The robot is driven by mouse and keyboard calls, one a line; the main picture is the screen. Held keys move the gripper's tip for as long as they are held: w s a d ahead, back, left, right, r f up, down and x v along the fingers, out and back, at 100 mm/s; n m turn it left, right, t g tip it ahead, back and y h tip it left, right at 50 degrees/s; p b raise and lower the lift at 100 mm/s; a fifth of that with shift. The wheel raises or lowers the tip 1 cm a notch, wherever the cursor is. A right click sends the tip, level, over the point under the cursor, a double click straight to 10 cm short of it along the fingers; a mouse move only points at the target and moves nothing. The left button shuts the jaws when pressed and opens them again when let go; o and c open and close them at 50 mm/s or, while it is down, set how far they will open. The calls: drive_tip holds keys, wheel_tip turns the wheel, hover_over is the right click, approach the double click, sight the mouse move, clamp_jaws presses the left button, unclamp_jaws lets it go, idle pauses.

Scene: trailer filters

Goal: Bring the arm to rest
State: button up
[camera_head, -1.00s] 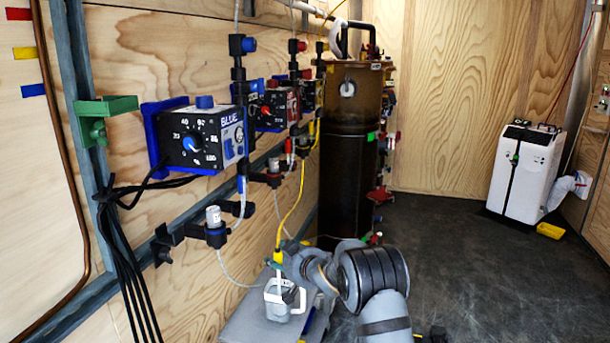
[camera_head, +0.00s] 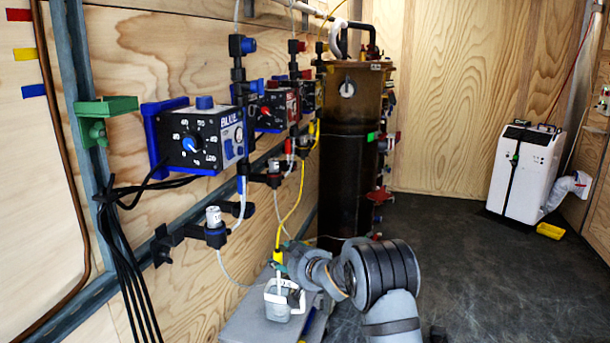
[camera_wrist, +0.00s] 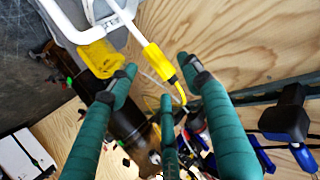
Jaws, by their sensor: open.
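In the head view, my arm reaches low toward the wood wall, and the gripper end is mostly hidden behind the wrist. The yellow fitting (camera_head: 278,256) shows just beside it. Below stands a pale jug (camera_head: 282,304) with a white handle, and the tube runs down into it.
The jug stands on a grey platform (camera_head: 245,325) by the wall. Wall pump boxes, including a blue one (camera_head: 205,140), and black cables hang at left. A dark cylinder tank (camera_head: 347,180) stands beyond my arm. The dark floor (camera_head: 460,240) at right is largely clear.

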sight(280, 254)
drive_tip(key=x, duration=0.4)
drive_tip(key=shift+w+a+r+p, duration=0.15)
drive_tip(key=shift+w+r+p, duration=0.15)
drive_tip(key=shift+p, duration=0.1)
wheel_tip(280, 254, up, 11)
drive_tip(key=p, duration=0.9)
drive_tip(key=shift+s+f, duration=0.1)
drive_tip(key=shift+f, duration=0.1)
